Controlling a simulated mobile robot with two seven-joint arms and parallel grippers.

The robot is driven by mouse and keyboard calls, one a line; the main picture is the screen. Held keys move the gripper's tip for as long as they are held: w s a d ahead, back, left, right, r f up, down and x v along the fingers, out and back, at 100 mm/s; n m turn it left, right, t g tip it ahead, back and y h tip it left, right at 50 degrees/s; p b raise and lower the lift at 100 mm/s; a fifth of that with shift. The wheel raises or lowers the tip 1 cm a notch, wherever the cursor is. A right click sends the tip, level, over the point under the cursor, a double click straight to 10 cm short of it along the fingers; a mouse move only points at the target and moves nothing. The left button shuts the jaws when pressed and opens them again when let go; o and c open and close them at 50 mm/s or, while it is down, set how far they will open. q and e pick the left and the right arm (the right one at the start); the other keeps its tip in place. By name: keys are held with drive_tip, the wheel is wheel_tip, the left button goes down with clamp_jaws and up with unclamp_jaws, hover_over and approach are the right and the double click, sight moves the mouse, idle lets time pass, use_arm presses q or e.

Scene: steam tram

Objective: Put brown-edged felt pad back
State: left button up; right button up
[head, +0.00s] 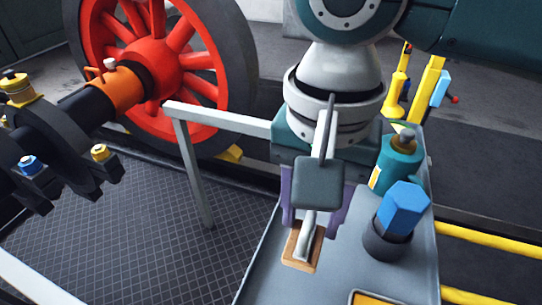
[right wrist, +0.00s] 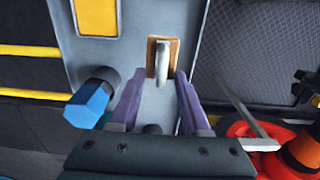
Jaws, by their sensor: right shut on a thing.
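The brown-edged felt pad (head: 294,250) shows low in the middle of the head view, over the grey tray top (head: 270,285). The pad (right wrist: 152,65) also shows in the right wrist view, between the purple fingertips. My right gripper (head: 314,228) points down and is shut on the pad; its fingers (right wrist: 161,82) flank the pad's sides. The hand hides part of the pad in the head view. Whether the pad touches the tray top is hard to tell. My left gripper is out of view.
A blue hexagonal-topped item (head: 404,207) in a dark round holder stands just right of my gripper. A teal bottle (head: 398,168) stands behind it. A yellow panel (head: 372,298) lies at the front. A red wheel (head: 150,65) and pale rail (head: 220,118) are left.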

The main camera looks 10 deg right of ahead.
sight(307, 239)
wheel_tip(307, 239, down, 6)
drive_tip(key=b, duration=0.3)
drive_tip(key=shift+r, duration=0.35)
drive_tip(key=o, duration=1.2)
